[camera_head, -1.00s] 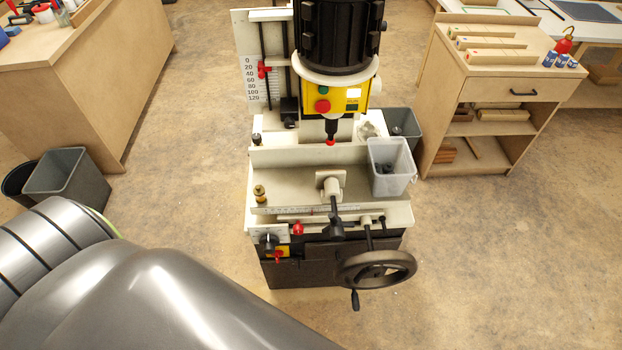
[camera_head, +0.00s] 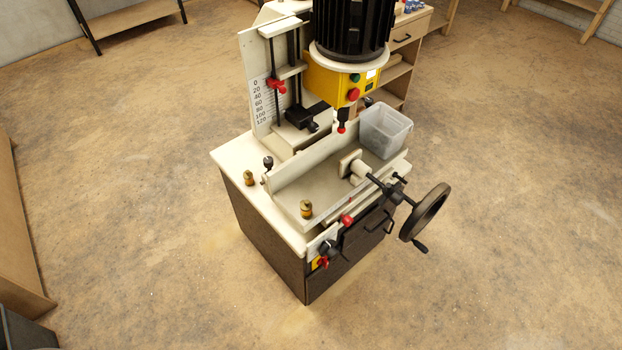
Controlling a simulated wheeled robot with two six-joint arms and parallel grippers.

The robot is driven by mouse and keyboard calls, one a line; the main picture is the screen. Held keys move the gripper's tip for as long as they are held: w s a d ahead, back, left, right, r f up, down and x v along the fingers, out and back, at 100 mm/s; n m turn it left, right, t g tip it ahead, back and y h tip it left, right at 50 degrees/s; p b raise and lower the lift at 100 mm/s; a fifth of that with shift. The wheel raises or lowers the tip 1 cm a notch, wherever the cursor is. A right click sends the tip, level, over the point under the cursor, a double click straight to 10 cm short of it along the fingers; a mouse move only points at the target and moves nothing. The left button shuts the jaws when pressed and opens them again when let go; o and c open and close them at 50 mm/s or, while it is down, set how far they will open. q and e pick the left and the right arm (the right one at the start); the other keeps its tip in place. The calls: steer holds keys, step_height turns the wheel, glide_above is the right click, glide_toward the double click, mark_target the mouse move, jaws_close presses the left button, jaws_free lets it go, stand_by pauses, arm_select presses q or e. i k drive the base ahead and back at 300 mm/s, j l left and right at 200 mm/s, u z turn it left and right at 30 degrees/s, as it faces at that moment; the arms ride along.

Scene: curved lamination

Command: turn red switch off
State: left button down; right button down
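The machine (camera_head: 262,215) stands in the middle of the head view, seen from its front left corner. A red switch on a yellow plate (camera_head: 321,263) sits low on its front, near the left corner. Its on or off position is too small to tell. A black knob (camera_head: 330,248) is just above it, and a red ball knob (camera_head: 346,220) is higher up. A yellow box (camera_head: 333,82) under the black motor carries a red button (camera_head: 353,94) and a green button (camera_head: 355,78). Neither of my grippers is in view.
A black handwheel (camera_head: 424,212) sticks out at the machine's front right. A clear bin (camera_head: 384,130) sits on its top. A wooden cabinet (camera_head: 402,62) stands behind. The floor (camera_head: 130,200) to the left and in front is clear, with a wooden edge at far left.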

mark_target(324, 260)
steer(key=j, duration=0.25)
steer(key=k+j, duration=0.15)
steer(key=i+l, duration=0.1)
steer(key=l, duration=0.4)
steer(key=i+l+u, duration=0.1)
steer(key=l, duration=0.45)
steer(key=i+l, duration=0.1)
steer(key=l, duration=0.4)
steer(key=i+l+u, duration=0.15)
steer(key=l, duration=0.4)
steer(key=k+l, duration=0.15)
steer(key=l, duration=0.25)
steer(key=k+l+u, duration=0.1)
steer(key=l, duration=0.25)
steer(key=k+l, duration=0.25)
steer(key=l, duration=0.15)
steer(key=u, duration=0.05)
